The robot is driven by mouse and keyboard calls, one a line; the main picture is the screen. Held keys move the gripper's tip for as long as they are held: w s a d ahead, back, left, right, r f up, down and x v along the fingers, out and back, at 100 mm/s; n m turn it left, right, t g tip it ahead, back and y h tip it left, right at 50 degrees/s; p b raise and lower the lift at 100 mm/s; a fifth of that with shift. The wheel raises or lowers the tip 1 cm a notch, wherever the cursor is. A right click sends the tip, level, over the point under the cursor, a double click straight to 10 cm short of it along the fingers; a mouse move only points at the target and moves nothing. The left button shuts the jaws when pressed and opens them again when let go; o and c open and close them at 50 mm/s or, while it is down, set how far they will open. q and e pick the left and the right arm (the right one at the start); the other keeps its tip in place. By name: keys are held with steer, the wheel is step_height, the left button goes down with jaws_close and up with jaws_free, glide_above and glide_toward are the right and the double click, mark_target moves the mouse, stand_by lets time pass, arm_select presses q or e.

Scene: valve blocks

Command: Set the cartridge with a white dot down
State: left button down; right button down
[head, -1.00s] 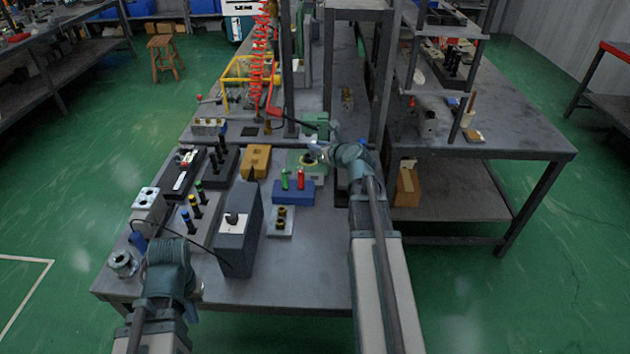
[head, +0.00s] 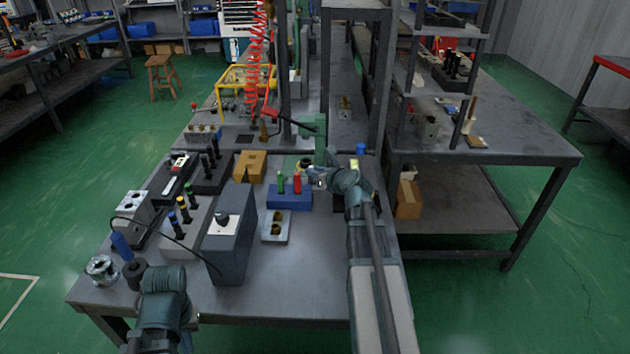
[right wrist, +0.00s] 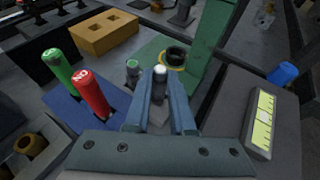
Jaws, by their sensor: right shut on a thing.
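My right gripper (right wrist: 160,115) is shut on a cartridge with a white dot on its top (right wrist: 159,72). Its lower part is hidden between the blue fingers. In the head view my right gripper (head: 318,182) is just right of a blue block (head: 289,198) that holds a green cartridge (head: 281,182) and a red cartridge (head: 297,183). The held cartridge is too small to make out there. Whether its base touches anything is hidden. My left gripper (head: 158,322) is low at the table's near left; its fingertips do not show clearly.
A green fixture (right wrist: 204,45) with a yellow-ringed dark socket (right wrist: 174,58) stands just beyond the held cartridge. A green-topped post (right wrist: 132,70) is close left. A grey box (right wrist: 242,125) with a yellow label is at right. A tall dark block (head: 230,245) stands between the arms.

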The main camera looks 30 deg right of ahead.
steer(key=shift+s+a+f, duration=0.1)
steer(key=shift+s+f, duration=0.05)
steer(key=shift+f, duration=0.3)
steer(key=shift+r, duration=0.1)
steer(key=c, duration=0.8)
jaws_free()
steer(key=shift+s, duration=0.1)
steer(key=shift+o, duration=0.2)
steer(key=shift+w+d+f, duration=0.2)
steer(key=shift+w+f, duration=0.2)
steer(key=shift+s+a+r, duration=0.1)
steer(key=shift+s+r, duration=0.1)
steer(key=shift+r, duration=0.05)
arm_select(q)
steer(key=shift+r+p, duration=1.9)
steer(key=shift+p, duration=0.45)
arm_select(e)
steer(key=v, duration=1.2)
